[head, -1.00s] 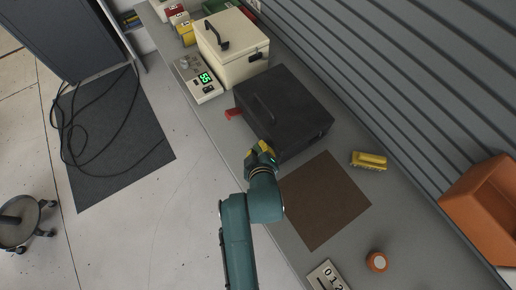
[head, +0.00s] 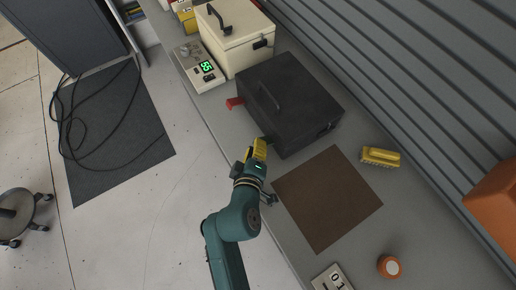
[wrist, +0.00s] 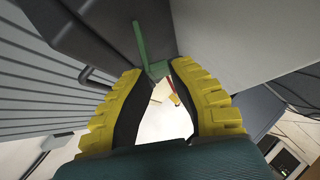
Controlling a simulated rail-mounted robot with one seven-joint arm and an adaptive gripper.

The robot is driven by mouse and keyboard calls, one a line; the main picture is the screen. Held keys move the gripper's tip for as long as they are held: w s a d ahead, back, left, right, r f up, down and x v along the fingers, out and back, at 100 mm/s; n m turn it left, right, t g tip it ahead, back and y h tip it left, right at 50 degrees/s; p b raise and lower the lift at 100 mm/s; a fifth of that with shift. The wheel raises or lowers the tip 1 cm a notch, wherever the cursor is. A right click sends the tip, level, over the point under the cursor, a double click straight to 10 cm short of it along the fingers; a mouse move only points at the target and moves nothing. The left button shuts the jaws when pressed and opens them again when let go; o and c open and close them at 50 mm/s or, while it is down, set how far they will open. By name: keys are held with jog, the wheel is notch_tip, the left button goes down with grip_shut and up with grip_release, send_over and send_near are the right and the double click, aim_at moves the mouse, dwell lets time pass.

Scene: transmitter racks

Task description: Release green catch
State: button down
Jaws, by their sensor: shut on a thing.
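A black case (head: 300,105) with a top handle sits on the grey bench. A red catch (head: 235,103) sticks out from its left-hand side. The green catch (wrist: 157,68) is at the case's wall in the wrist view, with a thin green bar rising from it. In the head view only a sliver of green shows beside my fingers. My gripper (head: 260,147) is at the case's near lower corner. In the wrist view its yellow, black-padded fingers (wrist: 157,71) are shut on the green catch, one on each side. The exact contact at the tips is partly hidden.
A cream case (head: 235,42) and a device with a green display (head: 205,72) stand behind. A brown mat (head: 325,200), a yellow brush (head: 380,157) and an orange-and-white round object (head: 390,267) lie on the near bench. A ribbed wall borders the right.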

jog(key=shift+s+a+f+n+t+h+b, duration=0.15)
jog(key=shift+f+n+t+h+b, duration=0.7)
jog(key=shift+b, duration=1.7)
jog(key=shift+f, duration=0.2)
jog(key=c, duration=1)
grip_release()
jog(key=shift+r, duration=0.15)
jog(key=shift+s+a+r, duration=0.15)
jog(key=shift+s, duration=0.1)
jog(key=v, duration=1.1)
jog(key=shift+s, duration=0.2)
